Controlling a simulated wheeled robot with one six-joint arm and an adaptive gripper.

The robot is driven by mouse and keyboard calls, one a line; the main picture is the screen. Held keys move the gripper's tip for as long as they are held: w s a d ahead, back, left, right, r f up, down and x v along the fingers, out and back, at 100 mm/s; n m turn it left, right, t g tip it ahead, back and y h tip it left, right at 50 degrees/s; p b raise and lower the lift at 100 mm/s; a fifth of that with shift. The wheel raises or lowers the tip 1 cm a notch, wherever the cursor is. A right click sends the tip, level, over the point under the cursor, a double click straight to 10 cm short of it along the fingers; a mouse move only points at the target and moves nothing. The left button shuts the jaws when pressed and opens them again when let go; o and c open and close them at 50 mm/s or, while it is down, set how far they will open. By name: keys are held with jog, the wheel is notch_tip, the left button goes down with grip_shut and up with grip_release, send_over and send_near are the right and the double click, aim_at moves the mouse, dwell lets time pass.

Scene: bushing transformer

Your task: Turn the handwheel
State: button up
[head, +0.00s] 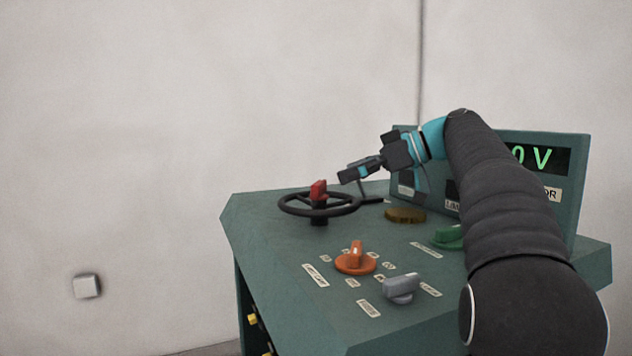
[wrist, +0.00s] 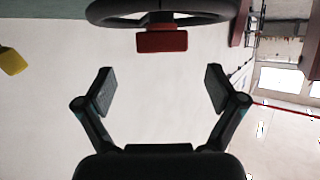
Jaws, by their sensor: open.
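The black handwheel (head: 295,209) lies flat above the back left of the green console top. A red block (head: 318,190) stands at its middle. In the wrist view the handwheel (wrist: 205,14) shows at the top edge, partly cut off, with the red block (wrist: 162,41) below its rim. My gripper (head: 352,181) is just to the right of the red block in the head view, close above the wheel's right side. In the wrist view its two fingers (wrist: 160,88) are spread wide with nothing between them. The red block appears beyond the fingertips, apart from them.
The console top (head: 260,235) also carries an orange knob (head: 355,260), a grey knob (head: 401,287), a green knob (head: 449,237) and a brass disc (head: 405,215). An upright panel with a lit display (head: 535,157) stands at the right. Left of the console is open.

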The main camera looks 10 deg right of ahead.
aim_at(323, 182)
jog(key=x, duration=0.7)
jog(key=shift+s+r, duration=0.1)
